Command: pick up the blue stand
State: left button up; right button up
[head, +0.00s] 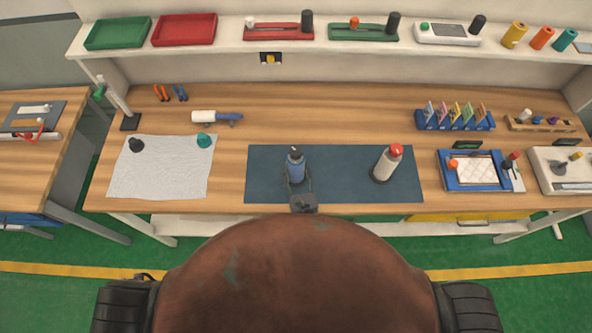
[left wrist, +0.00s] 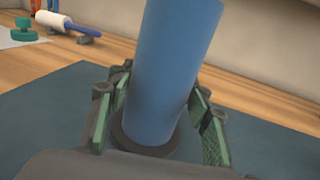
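The blue stand (head: 296,168), an upright blue cylinder with a dark round base, is on the dark blue-grey mat (head: 335,165). In the left wrist view the blue stand (left wrist: 163,80) fills the middle, its top cut off by the frame. My left gripper (head: 298,186) is at the stand from the near side. In the left wrist view the green-padded fingers of my left gripper (left wrist: 160,122) are open on either side of the cylinder, with gaps showing. My right gripper is not in view.
A white-grey bottle with a red top (head: 387,163) stands to the right on the mat. A white cloth (head: 165,178) with two small knobs lies left. A blue rack (head: 455,122) and blue tray (head: 446,180) are at right. A shelf (head: 235,38) runs along the back.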

aim_at(296, 164)
pick_arm(q)
grip_shut()
jog(key=shift+r, duration=0.15)
dwell(0.4)
jog(key=shift+r, duration=0.25)
notch_tip(296, 164, up, 3)
jog(key=p, duration=0.3)
jog(key=shift+r, duration=0.1)
jog(key=s+r+p, duration=0.9)
jog(key=s+p, duration=0.1)
jog(key=s, duration=0.4)
jog(key=shift+r+p, duration=0.15)
jog(key=shift+p, duration=0.2)
